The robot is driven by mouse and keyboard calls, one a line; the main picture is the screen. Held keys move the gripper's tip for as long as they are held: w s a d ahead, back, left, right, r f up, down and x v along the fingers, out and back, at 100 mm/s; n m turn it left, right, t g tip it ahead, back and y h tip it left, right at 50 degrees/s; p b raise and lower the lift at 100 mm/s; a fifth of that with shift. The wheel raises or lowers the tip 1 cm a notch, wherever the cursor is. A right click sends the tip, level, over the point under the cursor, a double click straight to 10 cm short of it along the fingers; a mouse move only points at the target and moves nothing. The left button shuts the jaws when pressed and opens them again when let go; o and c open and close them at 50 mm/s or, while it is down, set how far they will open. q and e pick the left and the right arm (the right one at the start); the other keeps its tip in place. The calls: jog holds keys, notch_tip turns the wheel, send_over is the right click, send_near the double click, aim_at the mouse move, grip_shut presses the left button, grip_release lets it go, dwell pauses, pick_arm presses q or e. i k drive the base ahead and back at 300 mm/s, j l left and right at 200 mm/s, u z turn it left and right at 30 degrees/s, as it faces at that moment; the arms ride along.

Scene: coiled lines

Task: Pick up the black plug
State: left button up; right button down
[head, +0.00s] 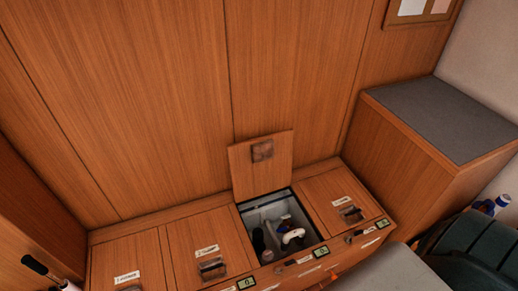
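An open compartment (247,222) in the wooden bench has its lid (262,165) raised and leaning back against the wall panel. Inside are a white curved piece (293,237), a small blue part and a dark upright item (258,240) at the left. The items are small and crowded, so I cannot tell whether the dark one is the black plug. Neither of my grippers is recognisable in the head view.
Closed lids with dark latches (212,265) flank the opening. A grey-topped wooden block (440,115) stands at the right. A dark green ribbed object (485,245) and a blue-and-white item (490,206) lie at the right edge. A black-handled object (36,266) shows lower left.

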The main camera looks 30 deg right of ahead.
aim_at(257, 232)
jog(key=z, duration=0.95)
